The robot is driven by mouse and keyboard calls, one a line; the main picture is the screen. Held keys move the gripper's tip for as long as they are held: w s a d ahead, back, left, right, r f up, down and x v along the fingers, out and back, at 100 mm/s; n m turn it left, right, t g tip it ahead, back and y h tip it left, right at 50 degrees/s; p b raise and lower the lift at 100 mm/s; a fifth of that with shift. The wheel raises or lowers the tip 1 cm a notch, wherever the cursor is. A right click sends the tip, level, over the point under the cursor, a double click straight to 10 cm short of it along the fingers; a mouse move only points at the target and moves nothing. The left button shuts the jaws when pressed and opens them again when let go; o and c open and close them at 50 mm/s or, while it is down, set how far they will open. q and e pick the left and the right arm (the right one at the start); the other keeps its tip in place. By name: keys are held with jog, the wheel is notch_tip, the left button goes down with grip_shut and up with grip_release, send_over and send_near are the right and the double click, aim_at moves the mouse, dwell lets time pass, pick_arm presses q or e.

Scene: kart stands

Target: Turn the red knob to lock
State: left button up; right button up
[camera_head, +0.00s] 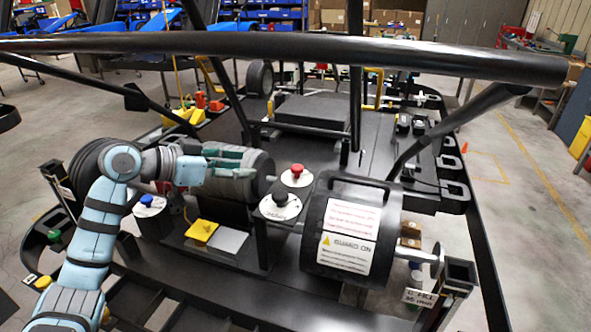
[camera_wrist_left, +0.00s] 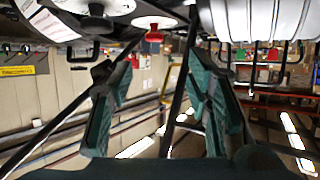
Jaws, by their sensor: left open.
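The red knob (camera_head: 297,170) sits on a pale round plate in the middle of the kart stand, and it shows upside down at the top of the left wrist view (camera_wrist_left: 153,37). A black knob (camera_head: 280,197) on a similar pale plate is just in front of it. My left gripper (camera_head: 240,160) is to the left of the red knob, apart from it, over a grey ribbed cylinder. In the left wrist view its two teal fingers (camera_wrist_left: 155,78) are spread with nothing between them. My right gripper is in neither view.
A black drum (camera_head: 318,227) with a "GUARD ON" label stands right of the knobs. A thick black bar (camera_head: 300,47) crosses the top, with slanted bars below it. A yellow block (camera_head: 201,231) and a blue knob (camera_head: 147,201) lie nearer my left arm.

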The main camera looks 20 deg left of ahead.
pick_arm(q)
send_near(294, 169)
jog(key=shift+p+x, duration=0.4)
jog(key=shift+x, duration=0.85)
jog(key=x, duration=0.6)
jog(key=shift+w, duration=0.2)
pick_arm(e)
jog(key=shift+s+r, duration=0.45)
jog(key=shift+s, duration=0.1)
pick_arm(q)
jog(key=shift+s, duration=0.1)
